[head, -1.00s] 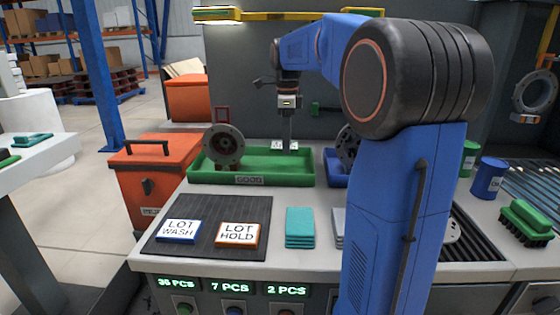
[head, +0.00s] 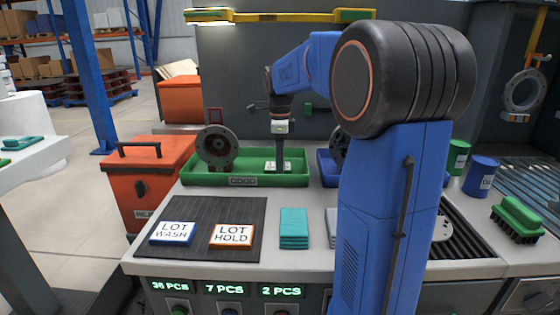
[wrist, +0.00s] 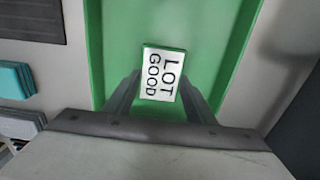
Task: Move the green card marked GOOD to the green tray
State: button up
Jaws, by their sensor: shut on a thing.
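The green card marked LOT GOOD (wrist: 162,76) is between the fingers of my gripper (wrist: 161,97), its white lettered face turned to the wrist camera. In the head view the card (head: 271,166) shows small and pale, low inside the outline of the green tray (head: 205,180). My gripper (head: 281,168) points down there, shut on the card. The green tray (wrist: 215,35) lies beneath the card in the wrist view. I cannot tell whether the card touches the tray floor.
A grey flanged part (head: 217,148) stands in the tray's left end. A blue tray (head: 328,170) adjoins on the right, partly behind my arm. In front are a dark mat (head: 205,212) with LOT WASH (head: 172,233) and LOT HOLD (head: 232,235) cards, and a teal stack (head: 294,228).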

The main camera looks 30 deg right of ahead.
jog(key=o, duration=1)
notch_tip(320, 180, up, 12)
jog(key=shift+r, duration=0.15)
jog(key=shift+s, duration=0.1)
